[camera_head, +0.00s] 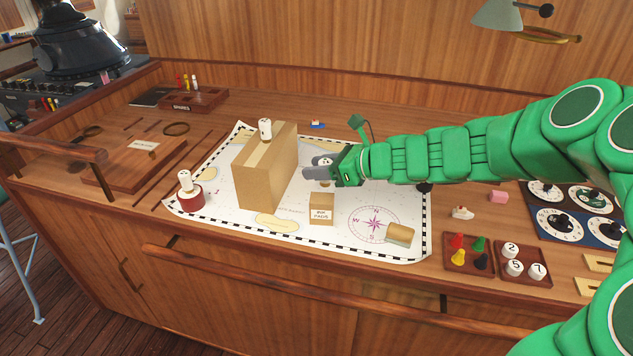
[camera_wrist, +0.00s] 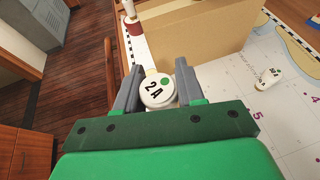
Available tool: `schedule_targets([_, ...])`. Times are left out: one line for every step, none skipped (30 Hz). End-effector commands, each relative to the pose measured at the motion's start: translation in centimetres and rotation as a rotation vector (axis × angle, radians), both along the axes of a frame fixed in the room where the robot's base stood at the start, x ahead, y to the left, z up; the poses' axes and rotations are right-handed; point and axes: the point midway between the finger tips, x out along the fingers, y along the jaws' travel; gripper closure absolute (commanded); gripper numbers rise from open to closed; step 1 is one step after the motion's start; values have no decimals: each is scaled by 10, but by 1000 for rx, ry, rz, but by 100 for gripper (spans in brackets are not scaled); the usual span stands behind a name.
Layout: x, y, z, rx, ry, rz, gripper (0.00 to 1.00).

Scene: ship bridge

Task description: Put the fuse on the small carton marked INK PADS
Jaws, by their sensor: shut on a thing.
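A white fuse (camera_wrist: 157,90) marked 2A with a green dot is between the two fingers in the wrist view. My gripper (camera_head: 312,173) is shut on it; in the head view the fingers mostly hide it. The small tan carton marked INK PADS (camera_head: 321,210) stands on the chart, below my gripper in the head view. I cannot make out the carton surely in the wrist view. The gap between fuse and carton is hard to judge.
A tall carton (camera_head: 262,178) stands just left of my gripper, a white piece (camera_head: 265,130) on top. Another white piece (camera_wrist: 267,78) is on the chart (camera_head: 285,240) behind the gripper. A red-based piece (camera_head: 191,200) stands left, a tan block (camera_head: 400,235) right. Trays (camera_head: 468,268) lie farther right.

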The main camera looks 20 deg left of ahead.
Motion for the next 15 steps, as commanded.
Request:
schedule_targets([4,2,-6,-1,2,-1,92])
schedule_targets([6,4,-9,-1,1,0,92])
schedule_targets([9,5,-12,-1,-1,0,92])
schedule_targets([11,6,-14,-1,-1,-1,92])
schedule_targets([13,7,-16,-1,-2,0,92])
schedule_targets([15,8,-19,-1,-1,-1,92])
schedule_targets([16,8,-20,-1,-1,-1,92])
schedule_targets([17,9,-22,-1,-1,-1,92])
schedule_targets([18,9,-23,-1,-1,-2,92])
schedule_targets([18,9,-24,-1,-1,-2,92])
schedule_targets([19,10,-25,-1,-1,-2,92])
schedule_targets([19,10,-25,-1,0,-1,92])
schedule_targets([19,10,-26,-1,0,-1,92])
schedule_targets([20,11,-27,-1,0,-1,92])
schedule_targets([21,11,-29,-1,0,-1,92])
